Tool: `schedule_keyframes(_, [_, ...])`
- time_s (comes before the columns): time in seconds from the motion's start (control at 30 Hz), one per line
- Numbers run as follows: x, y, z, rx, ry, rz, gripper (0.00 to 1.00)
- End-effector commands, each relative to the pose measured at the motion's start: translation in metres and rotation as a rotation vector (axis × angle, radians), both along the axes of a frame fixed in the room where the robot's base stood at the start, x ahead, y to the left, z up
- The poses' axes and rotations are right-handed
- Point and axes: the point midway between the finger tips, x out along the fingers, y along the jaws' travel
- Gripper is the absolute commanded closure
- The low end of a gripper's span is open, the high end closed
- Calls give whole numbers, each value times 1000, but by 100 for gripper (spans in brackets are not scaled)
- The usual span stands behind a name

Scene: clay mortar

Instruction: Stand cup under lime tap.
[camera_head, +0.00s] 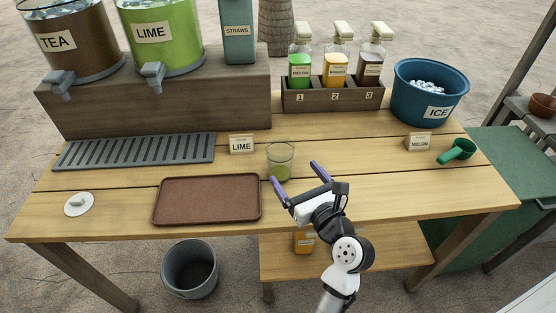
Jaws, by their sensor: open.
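A clear cup (280,161) with some green liquid low in it stands upright on the wooden table, just right of the drip grate. The green dispenser labelled LIME (160,36) stands on a raised wooden block at the back left. Its grey lime tap (153,75) hangs over the block's front edge, above the slatted drip grate (134,151). My gripper (298,174) has purple fingertips. It is open, low over the table at the cup's front right, with the left fingertip close to the cup's base. I cannot tell whether it touches.
A brown tray (206,219) lies in front of the grate, and a LIME card (241,145) stands left of the cup. A bottle rack (333,99), ice bucket (429,92), MELON card (418,142) and green scoop (457,151) are right. The grate is bare.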

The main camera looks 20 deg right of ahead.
Motion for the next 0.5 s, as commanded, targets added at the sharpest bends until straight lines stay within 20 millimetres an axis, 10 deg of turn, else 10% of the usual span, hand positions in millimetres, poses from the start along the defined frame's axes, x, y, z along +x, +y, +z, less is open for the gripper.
schedule_keyframes(0.5, [72,8,2,-5,-3,2,13])
